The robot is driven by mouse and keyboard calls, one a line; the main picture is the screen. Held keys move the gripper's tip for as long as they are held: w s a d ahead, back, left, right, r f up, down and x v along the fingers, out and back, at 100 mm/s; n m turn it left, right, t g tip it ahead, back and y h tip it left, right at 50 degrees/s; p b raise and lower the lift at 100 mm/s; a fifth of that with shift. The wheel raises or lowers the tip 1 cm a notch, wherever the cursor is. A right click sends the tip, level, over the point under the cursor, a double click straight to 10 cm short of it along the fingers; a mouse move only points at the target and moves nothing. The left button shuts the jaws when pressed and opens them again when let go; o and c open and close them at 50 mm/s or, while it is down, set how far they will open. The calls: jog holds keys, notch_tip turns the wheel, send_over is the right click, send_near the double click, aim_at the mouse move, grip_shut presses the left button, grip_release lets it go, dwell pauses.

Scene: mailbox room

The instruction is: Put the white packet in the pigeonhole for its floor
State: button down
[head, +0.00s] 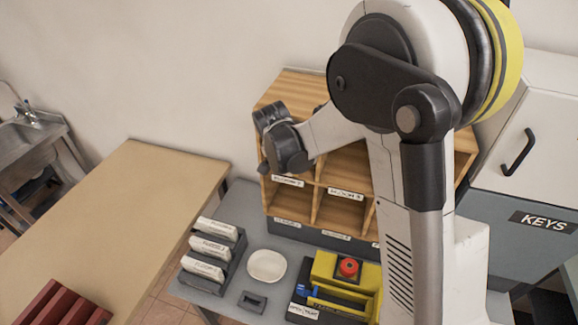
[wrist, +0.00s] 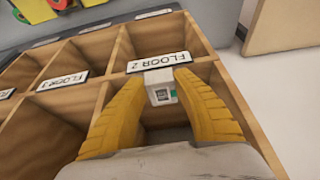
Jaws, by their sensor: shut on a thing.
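The white packet (wrist: 160,88) is between my gripper's (wrist: 161,82) yellow fingertips, which are shut on it. It shows a small dark code and a green patch. In the wrist view it is in front of a pigeonhole opening, just below the "FLOOR 2" label (wrist: 159,62); I cannot tell whether it has entered. A "FLOOR 3" label (wrist: 62,81) is to the left. The wooden pigeonhole unit (wrist: 122,50) also stands on the grey table in the head view (head: 317,206). There my wrist is before its upper left part, and the fingers and packet are hidden.
A rack (head: 231,261) holding white labelled items, a white bowl (head: 267,266) and a yellow box with a red button (head: 348,267) stand before the unit. A grey cabinet marked KEYS (head: 510,195) is at right. A wooden table (head: 125,215) at left is mostly clear.

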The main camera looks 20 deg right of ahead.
jog(key=shift+w+d+f, duration=0.25)
jog(key=shift+w+d, duration=0.1)
jog(key=shift+w, duration=0.2)
jog(key=shift+w+d+f, duration=0.25)
jog(key=shift+w+d, duration=0.1)
jog(key=shift+w, duration=0.15)
jog(key=shift+f, duration=0.35)
jog(key=shift+s+a+r, duration=0.1)
jog(key=shift+f, duration=0.25)
jog(key=c, duration=1)
grip_release()
jog(key=shift+c, duration=0.2)
jog(key=shift+r, duration=0.2)
